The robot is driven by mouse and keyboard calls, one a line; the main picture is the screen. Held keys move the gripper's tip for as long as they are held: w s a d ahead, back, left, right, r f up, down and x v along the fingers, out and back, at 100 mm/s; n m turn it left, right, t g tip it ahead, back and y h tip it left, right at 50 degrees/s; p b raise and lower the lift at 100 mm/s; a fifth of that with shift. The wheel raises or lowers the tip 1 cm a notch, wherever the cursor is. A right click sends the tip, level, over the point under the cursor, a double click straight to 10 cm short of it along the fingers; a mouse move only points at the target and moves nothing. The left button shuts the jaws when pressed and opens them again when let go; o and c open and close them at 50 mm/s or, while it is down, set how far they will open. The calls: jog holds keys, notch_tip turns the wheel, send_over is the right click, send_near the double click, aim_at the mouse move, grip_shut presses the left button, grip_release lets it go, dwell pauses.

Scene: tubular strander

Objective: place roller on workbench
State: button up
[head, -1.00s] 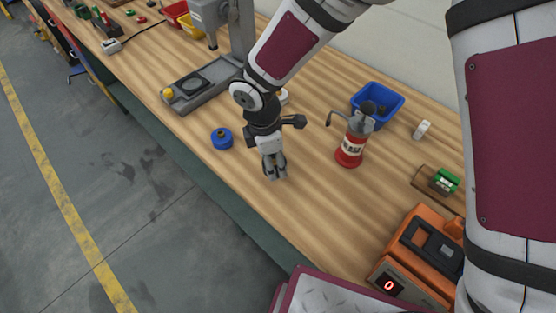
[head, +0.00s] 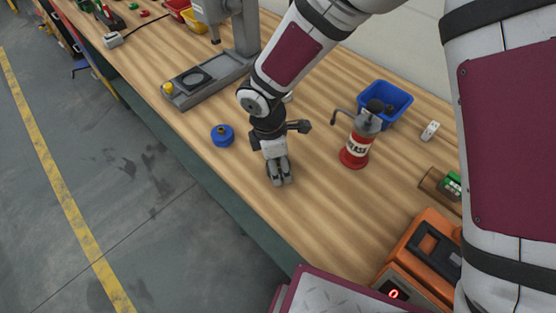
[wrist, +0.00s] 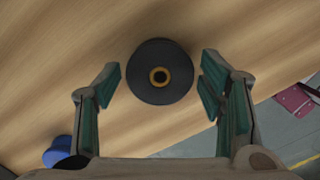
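A dark round roller (wrist: 160,71) with a brass-coloured ring around its centre hole shows end-on in the wrist view, over the wood of the workbench (wrist: 50,60). My gripper (wrist: 163,72) is open, with one finger on each side of the roller and a narrow gap at both sides. Whether the roller rests on the wood cannot be told from this angle. In the head view my gripper (head: 280,181) points down over the workbench (head: 318,215), near its front edge. I cannot make out the roller there.
A blue round part (head: 222,135) lies left of my gripper. A red and grey pump can (head: 356,145) stands to the right, with a blue bin (head: 383,102) behind it. An orange scale (head: 420,250) is at front right. A grey press stand (head: 205,82) stands at back left.

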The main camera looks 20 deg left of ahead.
jog(key=shift+r, duration=0.1)
notch_tip(320, 180, up, 12)
jog(key=a+p, duration=0.1)
jog(key=p, duration=0.4)
jog(key=shift+s, duration=0.45)
jog(key=shift+a, duration=0.1)
